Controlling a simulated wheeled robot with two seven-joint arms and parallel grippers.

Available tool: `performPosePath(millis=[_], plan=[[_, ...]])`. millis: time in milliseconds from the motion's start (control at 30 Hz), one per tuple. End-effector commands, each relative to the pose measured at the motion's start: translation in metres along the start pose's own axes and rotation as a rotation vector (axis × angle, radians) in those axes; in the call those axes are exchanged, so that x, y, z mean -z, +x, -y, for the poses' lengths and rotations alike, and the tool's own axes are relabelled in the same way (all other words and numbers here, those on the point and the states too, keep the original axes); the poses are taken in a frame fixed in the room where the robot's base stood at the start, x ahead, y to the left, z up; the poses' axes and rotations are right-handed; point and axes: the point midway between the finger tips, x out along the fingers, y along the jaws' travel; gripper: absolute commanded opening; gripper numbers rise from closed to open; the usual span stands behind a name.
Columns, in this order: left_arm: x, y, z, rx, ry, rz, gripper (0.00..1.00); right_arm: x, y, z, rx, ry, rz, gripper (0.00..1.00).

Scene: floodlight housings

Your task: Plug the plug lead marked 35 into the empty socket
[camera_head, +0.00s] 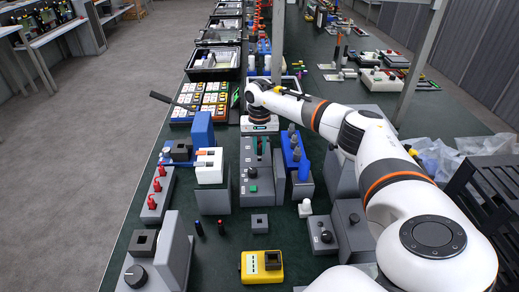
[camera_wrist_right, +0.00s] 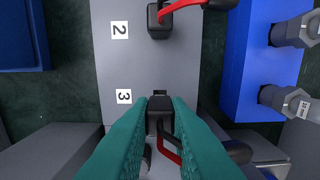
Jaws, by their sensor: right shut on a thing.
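My right gripper (camera_head: 261,146) points down over a grey socket panel (camera_head: 247,201). In the right wrist view its teal fingers (camera_wrist_right: 160,108) are shut on a black plug (camera_wrist_right: 160,119), with red and black lead showing between them. The plug is beside the label 3 on the grey panel (camera_wrist_right: 150,70); I cannot tell whether it is seated in a socket or just above one. Another black plug (camera_wrist_right: 160,20) with a red lead sits beside the label 2. No mark 35 is readable. My left gripper is not in view.
A blue block (camera_wrist_right: 262,60) with grey hex connectors stands close on the right; it also shows in the head view (camera_head: 304,172). A white and grey block (camera_head: 211,170) stands on the left. A yellow box (camera_head: 249,273) and small grey housings are in front.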

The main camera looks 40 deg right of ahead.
Motion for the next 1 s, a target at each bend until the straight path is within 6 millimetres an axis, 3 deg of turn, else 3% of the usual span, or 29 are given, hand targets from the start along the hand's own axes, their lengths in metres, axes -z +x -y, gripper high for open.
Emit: performPosePath(millis=[1000], plan=[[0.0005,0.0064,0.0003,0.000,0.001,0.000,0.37,0.0000,0.0088,0.0000,0.000,0.000,0.000,0.00]])
